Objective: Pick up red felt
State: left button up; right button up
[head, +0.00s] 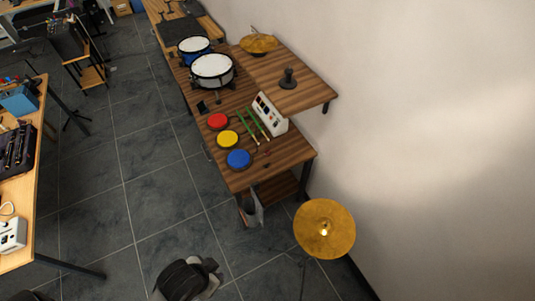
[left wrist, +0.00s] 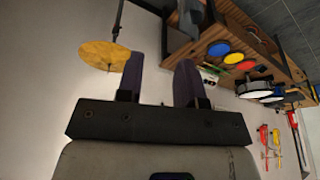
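A red round pad (head: 218,121) lies on the wooden table in the head view, in a row with a yellow pad (head: 227,139) and a blue pad (head: 238,159). I cannot tell whether the red pad is felt; no other clear red felt shows. In the left wrist view the red pad (left wrist: 247,65) appears tilted at the right, well beyond my left gripper (left wrist: 158,68). Its two dark fingers are apart with nothing between them. My right gripper is not identifiable in either view.
The wooden table (head: 285,147) stands along the white wall. Green sticks (head: 250,130), a white control box (head: 270,113) and drums (head: 212,69) share it. Open floor (head: 140,165) lies left.

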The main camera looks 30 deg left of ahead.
pick_arm(q)
jog(key=shift+o, duration=0.4)
jog(key=o, duration=0.5)
